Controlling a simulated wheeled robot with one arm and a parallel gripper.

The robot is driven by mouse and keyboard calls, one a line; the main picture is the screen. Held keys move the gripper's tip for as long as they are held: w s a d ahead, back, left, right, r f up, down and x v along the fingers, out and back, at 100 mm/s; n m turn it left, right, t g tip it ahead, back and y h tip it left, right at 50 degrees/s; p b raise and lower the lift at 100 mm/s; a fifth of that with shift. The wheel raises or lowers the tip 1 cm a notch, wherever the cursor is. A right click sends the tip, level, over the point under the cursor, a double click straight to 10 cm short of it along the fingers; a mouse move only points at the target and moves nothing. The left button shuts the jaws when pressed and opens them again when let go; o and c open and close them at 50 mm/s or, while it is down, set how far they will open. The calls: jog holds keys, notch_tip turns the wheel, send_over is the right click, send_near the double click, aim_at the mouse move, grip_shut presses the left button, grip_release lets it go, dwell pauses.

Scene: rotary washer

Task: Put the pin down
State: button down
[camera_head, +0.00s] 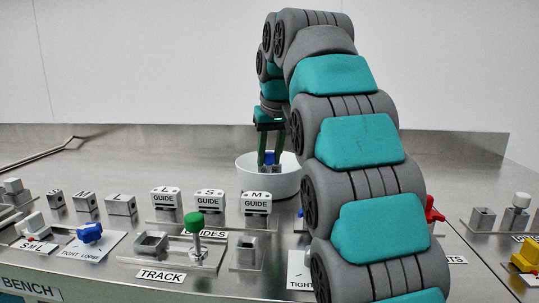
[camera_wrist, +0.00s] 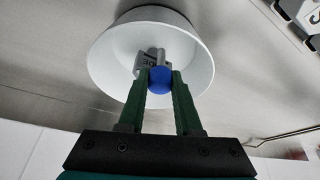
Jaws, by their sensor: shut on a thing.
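My gripper (camera_head: 268,150) reaches down over a white round bowl (camera_head: 268,183) in the head view. Its green fingers are shut on a blue-ended pin (camera_head: 269,158), seen just at or above the bowl's rim. In the wrist view the fingertips (camera_wrist: 161,82) pinch the blue pin (camera_wrist: 160,79), over the inside of the white bowl (camera_wrist: 106,62). A grey lettered guide piece (camera_wrist: 145,62) shows just beyond the blue end, inside the bowl outline. I cannot tell whether the pin touches it or the bowl floor.
A green-topped post (camera_head: 194,222) stands on the track plate in front. A blue piece (camera_head: 89,232) lies on the tight/loose plate at left. A red part (camera_head: 433,210) shows right of my arm. Bare metal lies behind the bowl.

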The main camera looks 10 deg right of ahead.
jog(key=shift+f, duration=0.35)
jog(key=c, duration=0.6)
grip_release()
